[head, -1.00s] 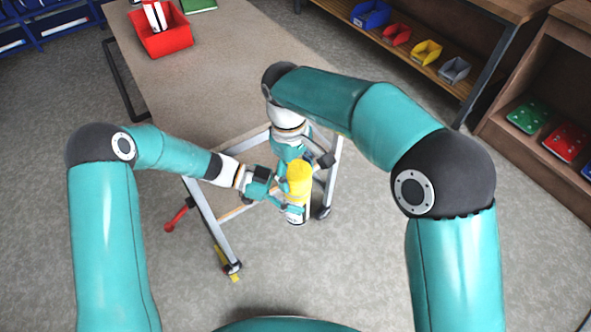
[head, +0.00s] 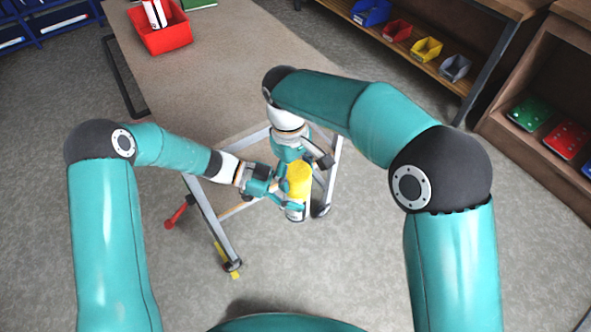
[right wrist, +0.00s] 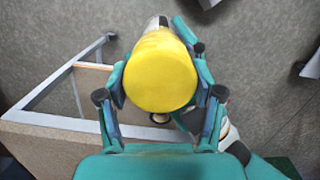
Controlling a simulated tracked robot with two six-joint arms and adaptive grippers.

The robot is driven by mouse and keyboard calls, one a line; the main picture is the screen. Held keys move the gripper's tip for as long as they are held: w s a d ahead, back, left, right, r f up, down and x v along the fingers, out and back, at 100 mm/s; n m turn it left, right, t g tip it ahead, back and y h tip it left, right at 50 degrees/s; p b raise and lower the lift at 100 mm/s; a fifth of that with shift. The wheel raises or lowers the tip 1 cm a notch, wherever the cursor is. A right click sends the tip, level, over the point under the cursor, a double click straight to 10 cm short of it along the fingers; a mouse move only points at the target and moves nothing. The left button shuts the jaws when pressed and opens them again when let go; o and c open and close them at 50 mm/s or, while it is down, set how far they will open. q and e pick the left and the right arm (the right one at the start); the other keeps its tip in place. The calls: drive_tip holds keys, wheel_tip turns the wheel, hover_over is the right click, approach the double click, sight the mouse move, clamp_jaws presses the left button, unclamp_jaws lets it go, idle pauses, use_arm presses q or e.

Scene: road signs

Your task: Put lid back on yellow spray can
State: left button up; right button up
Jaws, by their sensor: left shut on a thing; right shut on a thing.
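The yellow lid (head: 299,176) is in my right gripper (head: 303,172), whose fingers are closed around its sides. In the right wrist view the lid's round yellow top (right wrist: 160,72) fills the space between the fingers (right wrist: 160,88). The spray can (head: 295,214) stands roughly upright directly below the lid, with its pale lower end showing. My left gripper (head: 284,194) is shut on the can from the left. The lid and can look in line, but fingers and lid hide the join, so I cannot tell whether the lid is seated.
A table (head: 190,75) stands just beyond the grippers, its metal legs close to them. A red bin (head: 165,36) with white and red items is at its far end. Coloured bins (head: 426,49) sit on a shelf to the right.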

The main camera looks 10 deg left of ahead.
drive_tip(key=o, duration=0.8)
drive_tip(key=shift+r, duration=0.15)
drive_tip(key=r, duration=0.7)
drive_tip(key=w+a+r, duration=0.1)
drive_tip(key=r, duration=0.3)
drive_tip(key=shift+a+r, duration=0.1)
drive_tip(key=shift+r, duration=0.15)
